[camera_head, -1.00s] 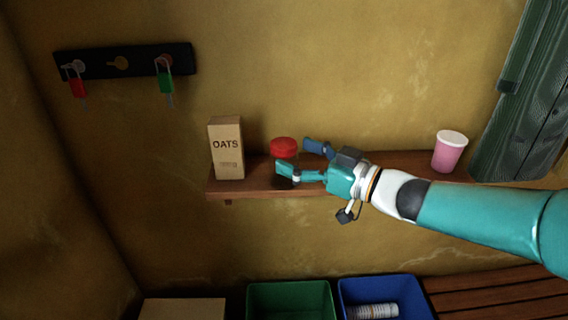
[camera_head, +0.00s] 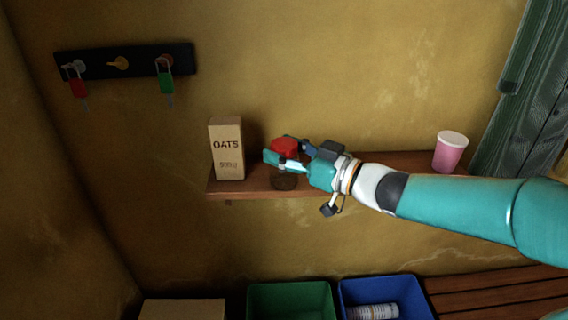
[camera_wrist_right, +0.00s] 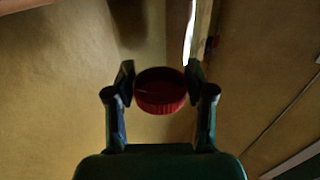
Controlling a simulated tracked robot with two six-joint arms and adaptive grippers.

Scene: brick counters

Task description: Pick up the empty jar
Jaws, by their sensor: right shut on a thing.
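My right gripper (camera_head: 287,153) reaches in from the right and is shut on the jar near the lid, one finger on each side. In the right wrist view the red lid (camera_wrist_right: 160,92) sits between the two fingertips (camera_wrist_right: 160,78). The jar looks upright and at shelf level. My left gripper is not in view.
An oats box (camera_head: 227,150) stands left of the jar, close to my fingers. A pink cup (camera_head: 450,152) stands at the shelf's right end. A key rack (camera_head: 135,61) hangs above left. Below are a green bin (camera_head: 290,302) and a blue bin (camera_head: 413,290).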

